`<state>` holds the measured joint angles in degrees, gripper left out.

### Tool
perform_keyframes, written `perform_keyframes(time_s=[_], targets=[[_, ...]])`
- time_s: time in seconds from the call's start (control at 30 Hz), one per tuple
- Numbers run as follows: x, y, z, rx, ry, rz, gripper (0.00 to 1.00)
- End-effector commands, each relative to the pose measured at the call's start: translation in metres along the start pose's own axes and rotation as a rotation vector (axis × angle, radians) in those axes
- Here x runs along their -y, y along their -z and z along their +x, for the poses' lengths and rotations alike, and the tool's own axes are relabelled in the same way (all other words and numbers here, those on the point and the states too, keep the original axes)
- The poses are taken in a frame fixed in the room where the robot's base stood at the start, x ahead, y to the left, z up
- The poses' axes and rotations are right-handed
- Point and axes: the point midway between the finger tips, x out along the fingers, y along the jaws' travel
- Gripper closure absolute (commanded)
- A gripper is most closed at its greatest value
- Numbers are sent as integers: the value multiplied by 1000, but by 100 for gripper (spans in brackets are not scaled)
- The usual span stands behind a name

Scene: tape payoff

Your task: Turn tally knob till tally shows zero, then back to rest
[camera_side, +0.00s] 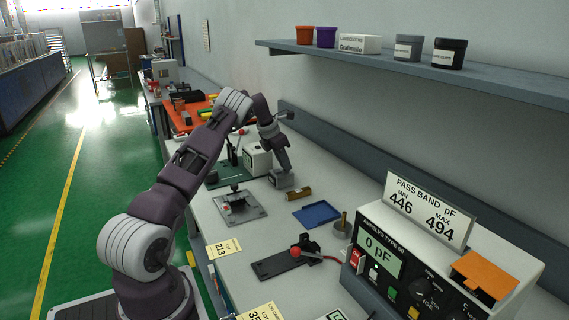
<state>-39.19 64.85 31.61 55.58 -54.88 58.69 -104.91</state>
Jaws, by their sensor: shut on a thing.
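My arm bends over the bench, and my gripper (284,166) points down at the back middle of the bench. It is shut, at a small grey box-like unit (284,182) that appears to be the tally. The tally knob is hidden by the gripper at this size, and the jaws look closed on it. The tally's reading is too small to make out. A cream box (259,160) stands just behind and left of the gripper.
A brass-coloured block (298,194) and a blue tray (317,214) lie in front of the gripper. A grey plate fixture (239,207) is to the left. A shelf (375,62) hangs above.

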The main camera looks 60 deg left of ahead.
Motion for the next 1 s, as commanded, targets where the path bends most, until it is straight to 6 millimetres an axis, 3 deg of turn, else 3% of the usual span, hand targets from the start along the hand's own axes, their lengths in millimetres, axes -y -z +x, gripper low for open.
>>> perform_keyframes(time_s=[0.4, 1.0], targets=[[-4, 1, 0, -1, 96, 236, 100], [-3, 0, 0, -2, 129, 313, 100]])
